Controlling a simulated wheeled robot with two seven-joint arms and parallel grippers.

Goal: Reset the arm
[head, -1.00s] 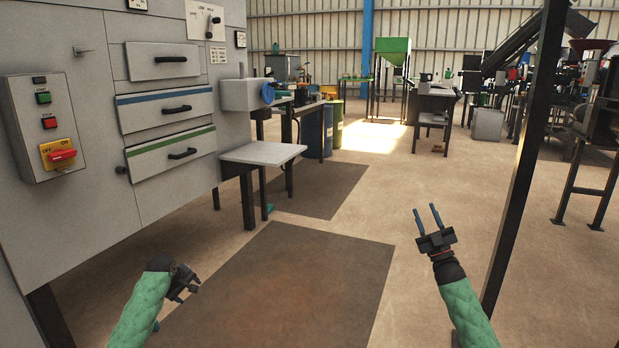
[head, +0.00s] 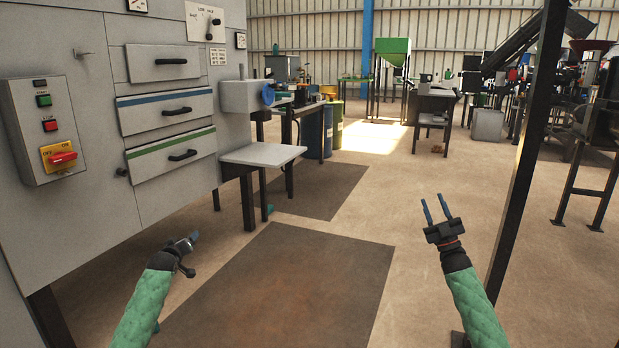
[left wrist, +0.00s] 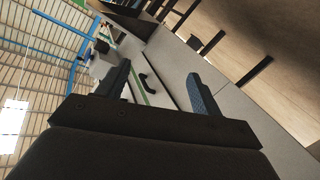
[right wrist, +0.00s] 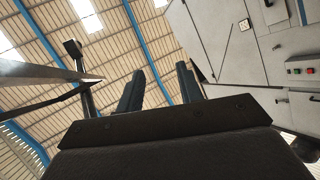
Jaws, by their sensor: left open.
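My left gripper (head: 190,241) is low at the left in the head view, in front of the grey machine cabinet and clear of it. In the left wrist view its two fingers (left wrist: 158,88) stand apart with nothing between them. My right gripper (head: 436,208) is at the right over the bare floor. Its two fingers point up and stand apart, and the right wrist view shows them (right wrist: 160,88) apart and empty. Neither gripper touches anything.
The grey cabinet (head: 80,220) with drawers and a switch box (head: 42,128) fills the left. A small grey shelf (head: 262,154) juts from it. A dark post (head: 520,165) stands just right of my right arm. Floor between my arms is clear.

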